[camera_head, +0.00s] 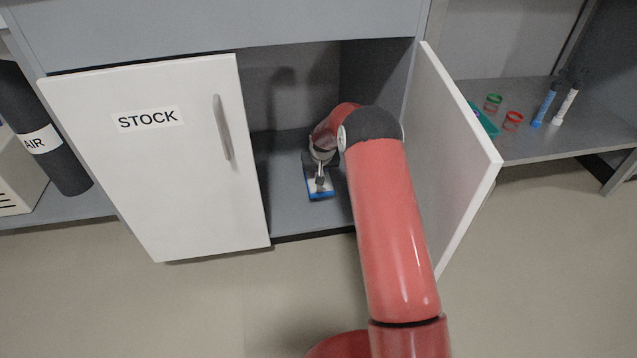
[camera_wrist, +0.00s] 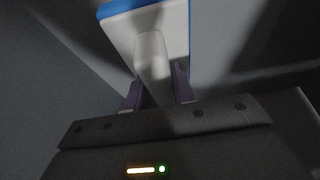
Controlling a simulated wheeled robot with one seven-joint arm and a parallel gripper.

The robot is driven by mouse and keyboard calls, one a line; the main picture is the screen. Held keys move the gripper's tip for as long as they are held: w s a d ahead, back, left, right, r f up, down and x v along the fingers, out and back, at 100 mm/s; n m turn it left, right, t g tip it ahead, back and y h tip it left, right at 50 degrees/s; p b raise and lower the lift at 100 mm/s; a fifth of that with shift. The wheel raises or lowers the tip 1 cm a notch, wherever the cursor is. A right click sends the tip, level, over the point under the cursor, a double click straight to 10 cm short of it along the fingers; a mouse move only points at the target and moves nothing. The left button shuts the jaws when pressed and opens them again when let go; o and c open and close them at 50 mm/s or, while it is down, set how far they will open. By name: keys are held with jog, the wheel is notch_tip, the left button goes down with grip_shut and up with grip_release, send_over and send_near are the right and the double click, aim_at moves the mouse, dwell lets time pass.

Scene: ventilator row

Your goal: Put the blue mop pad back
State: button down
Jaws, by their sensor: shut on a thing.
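The blue mop pad (camera_head: 320,194) is inside the open cabinet (camera_head: 290,222), near the front of its floor. In the wrist view the mop pad (camera_wrist: 165,18) shows a pale face with a blue edge and a pale grip standing off it. My gripper (camera_head: 319,178) is shut on this grip, with a dark finger on each side; the fingers also show in the wrist view (camera_wrist: 157,90). I cannot tell whether the pad touches the cabinet floor. My arm and gripper hide part of the cabinet's inside.
A white door marked STOCK (camera_head: 165,165) covers the cabinet's left part. Another white door (camera_head: 455,150) stands swung open close to my arm's right. An open shelf (camera_head: 540,145) on the right holds small items. A black AIR cylinder (camera_head: 45,130) stands at the left.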

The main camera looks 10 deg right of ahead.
jog(key=shift+f+b, duration=0.35)
jog(key=shift+f, duration=1.95)
jog(key=shift+f, duration=0.1)
jog(key=c, duration=1.2)
grip_release()
jog(key=shift+o, duration=0.2)
